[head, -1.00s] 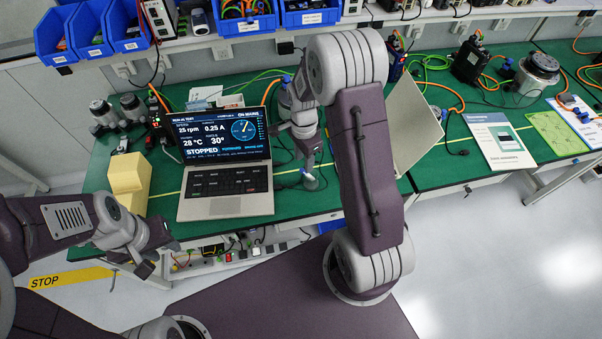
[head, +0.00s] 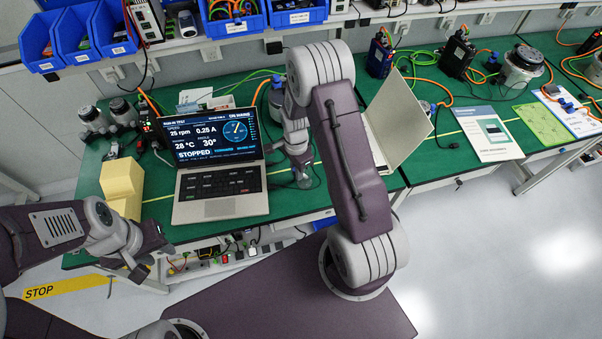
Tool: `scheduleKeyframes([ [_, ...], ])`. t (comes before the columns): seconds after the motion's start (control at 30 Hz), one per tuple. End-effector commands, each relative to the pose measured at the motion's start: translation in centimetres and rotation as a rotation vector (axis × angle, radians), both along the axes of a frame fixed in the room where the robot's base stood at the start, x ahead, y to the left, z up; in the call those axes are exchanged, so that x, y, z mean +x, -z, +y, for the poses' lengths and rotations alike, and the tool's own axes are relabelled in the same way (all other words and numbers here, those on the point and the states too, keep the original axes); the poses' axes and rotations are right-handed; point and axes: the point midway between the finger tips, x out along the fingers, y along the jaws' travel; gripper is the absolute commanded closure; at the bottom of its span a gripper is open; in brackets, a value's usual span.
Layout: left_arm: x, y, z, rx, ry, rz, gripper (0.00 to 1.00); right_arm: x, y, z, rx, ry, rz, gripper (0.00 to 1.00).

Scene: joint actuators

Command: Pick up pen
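I cannot make out a pen with certainty; it may be hidden by my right arm or too small to tell. My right gripper (head: 301,177) points down close over the green bench top (head: 325,200), just right of the open laptop (head: 218,190). Its fingers are small and partly merged with grey parts, so their opening and any hold are unclear. My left gripper (head: 142,263) hangs in front of the bench, at the lower left, away from the bench things. Its finger gap does not show clearly.
A yellow block (head: 121,182) stands left of the laptop. A pale open folder-like panel (head: 397,120) stands right of my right arm. A booklet (head: 484,133) and a green mat (head: 543,124) lie farther right. Blue bins (head: 233,22) sit on the shelf above.

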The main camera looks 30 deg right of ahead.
Motion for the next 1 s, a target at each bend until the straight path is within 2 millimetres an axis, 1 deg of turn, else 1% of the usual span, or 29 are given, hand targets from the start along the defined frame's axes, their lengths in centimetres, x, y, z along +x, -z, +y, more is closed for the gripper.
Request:
scheduleKeyframes([
  [0.23,0.0,0.0,0.0,0.000,0.000,0.000,0.64,0.0,0.0,0.0,0.000,0.000,0.000,1.00],
  [0.3,0.0,0.0,0.0,0.000,0.000,0.000,0.64,0.0,-0.4,0.0,0.000,0.000,-0.001,1.00],
  [0.37,0.0,0.0,0.0,0.000,0.000,0.000,0.64,0.1,-1.2,0.0,-0.001,0.000,-0.004,1.00],
  [0.6,0.0,0.0,0.0,0.000,0.000,0.000,0.64,0.1,-7.0,0.0,-0.001,0.000,-0.006,1.00],
  [0.7,0.0,0.0,0.0,0.000,0.000,0.000,0.64,0.1,-8.8,0.0,-0.001,0.000,-0.004,1.00],
  [0.83,0.0,0.0,0.0,0.000,0.000,0.000,0.64,0.0,-9.9,0.0,0.000,0.000,-0.001,1.00],
  [1.0,0.0,0.0,0.0,0.000,0.000,0.000,0.64,0.0,-10.1,-0.1,0.011,0.000,0.007,1.00],
])
